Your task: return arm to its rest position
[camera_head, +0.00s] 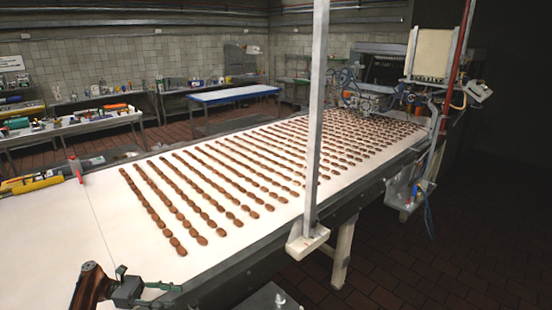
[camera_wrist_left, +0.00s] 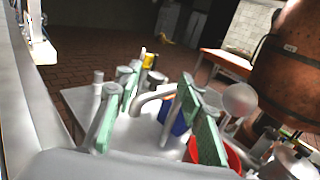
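My left gripper (camera_head: 135,288) shows at the bottom left of the head view, low beside the near edge of the white conveyor belt (camera_head: 60,235). In the left wrist view its green-padded fingers (camera_wrist_left: 152,112) stand apart, with no object visible held between them. Rows of small brown pieces (camera_head: 205,190) lie on the belt, apart from the gripper. My right gripper is not in view.
The wrist view shows a metal table (camera_wrist_left: 80,100) with a blue container (camera_wrist_left: 177,122) and a red container (camera_wrist_left: 232,158) behind the fingers. A large copper-coloured vessel (camera_wrist_left: 295,75) stands at right. An upright metal post (camera_head: 316,120) rises at the belt's edge.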

